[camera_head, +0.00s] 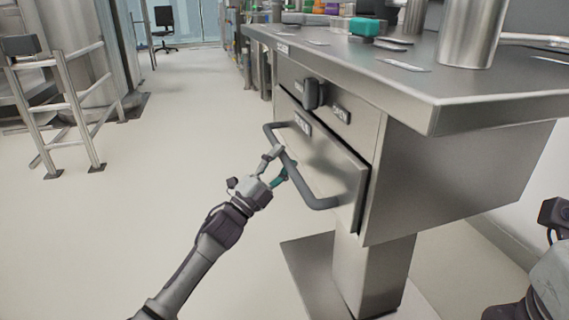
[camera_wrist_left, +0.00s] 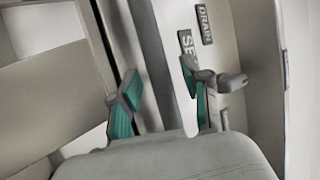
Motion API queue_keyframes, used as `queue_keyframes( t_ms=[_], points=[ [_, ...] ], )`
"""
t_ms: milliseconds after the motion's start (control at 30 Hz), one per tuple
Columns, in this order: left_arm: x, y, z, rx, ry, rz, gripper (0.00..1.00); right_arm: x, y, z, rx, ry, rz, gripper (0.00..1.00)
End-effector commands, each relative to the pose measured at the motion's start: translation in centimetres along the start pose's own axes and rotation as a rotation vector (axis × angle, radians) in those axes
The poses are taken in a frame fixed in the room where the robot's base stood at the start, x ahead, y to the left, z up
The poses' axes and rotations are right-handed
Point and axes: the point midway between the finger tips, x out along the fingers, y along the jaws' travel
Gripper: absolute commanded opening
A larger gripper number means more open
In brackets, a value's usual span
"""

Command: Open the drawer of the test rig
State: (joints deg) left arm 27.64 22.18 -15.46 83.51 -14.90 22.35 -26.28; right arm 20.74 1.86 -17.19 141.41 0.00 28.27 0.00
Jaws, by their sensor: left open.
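The test rig is a steel cabinet (camera_head: 455,175) under a worktop. Its drawer front (camera_head: 325,160) carries a long grey bar handle (camera_head: 313,194). A dark gap shows between the drawer front's right edge and the cabinet. My left gripper (camera_head: 279,163) is open at the middle of the handle, with a finger on either side of it. In the left wrist view the handle (camera_wrist_left: 158,60) passes between the open teal-padded fingers (camera_wrist_left: 160,105), with visible room on both sides.
A dark knob (camera_head: 313,93) sits on the panel above the drawer. The worktop (camera_head: 400,75) bears a teal-topped object (camera_head: 364,28) and a steel cylinder (camera_head: 473,30). A metal railing (camera_head: 72,100) stands at left. The floor in front of the drawer is clear.

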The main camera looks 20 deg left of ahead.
Motion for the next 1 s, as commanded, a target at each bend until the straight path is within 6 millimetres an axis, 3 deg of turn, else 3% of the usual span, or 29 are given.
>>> queue_keyframes(
  t_ms=[167, 433, 700, 1000],
  points=[
    [1.07, 0.00, 0.03, 0.001, -0.001, 0.000, 0.47, 0.18, -0.09, -0.28, -0.002, 0.013, -0.005, 0.40],
    [1.17, -0.02, 0.00, 0.000, -0.001, 0.001, 0.47, 0.27, -0.10, -0.27, -0.002, 0.013, -0.005, 0.40],
    [1.15, -0.01, 0.00, 0.000, -0.001, 0.001, 0.03, 0.27, -0.11, -0.30, -0.002, 0.014, -0.006, 0.40],
    [1.13, 0.01, 0.00, 0.000, -0.001, 0.001, 0.00, 0.27, -0.11, -0.31, -0.001, 0.014, -0.005, 0.40]
  ],
)
